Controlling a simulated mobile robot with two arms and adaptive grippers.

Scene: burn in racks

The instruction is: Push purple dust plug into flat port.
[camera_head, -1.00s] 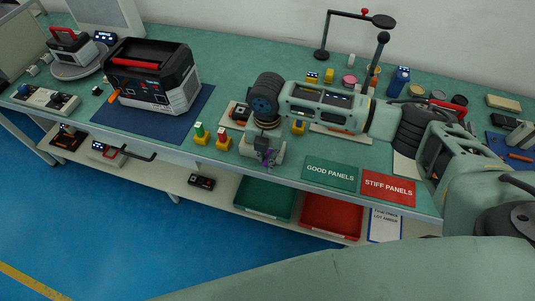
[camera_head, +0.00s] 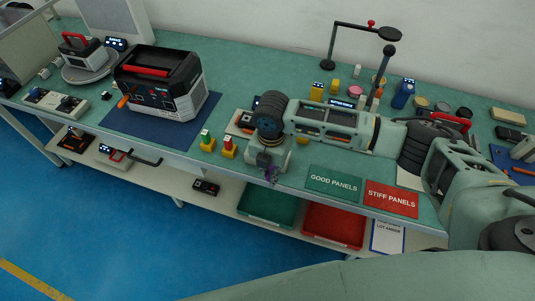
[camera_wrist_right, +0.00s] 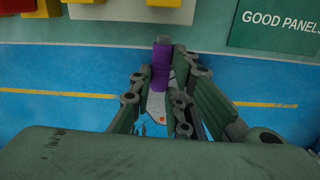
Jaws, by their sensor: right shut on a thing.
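The purple dust plug (camera_wrist_right: 162,65) shows in the right wrist view between the fingertips of my right gripper (camera_wrist_right: 165,85). The gripper is shut on it. In the head view the right gripper (camera_head: 269,168) points down at the front edge of the bench, and the small purple plug (camera_head: 272,179) shows at its tip. A black and grey power unit (camera_head: 160,88) with a red handle stands to the left on a dark blue mat. Small sockets show on its front face, but I cannot tell which is the flat port. My left gripper is not in view.
Yellow-based plugs (camera_head: 207,143) stand left of my right gripper. The green GOOD PANELS sign (camera_head: 334,183) and red STIFF PANELS sign (camera_head: 391,200) lie to its right. Green (camera_head: 268,222) and red (camera_head: 333,239) trays sit on the lower shelf. The dark blue mat (camera_head: 125,125) is clear in front of the unit.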

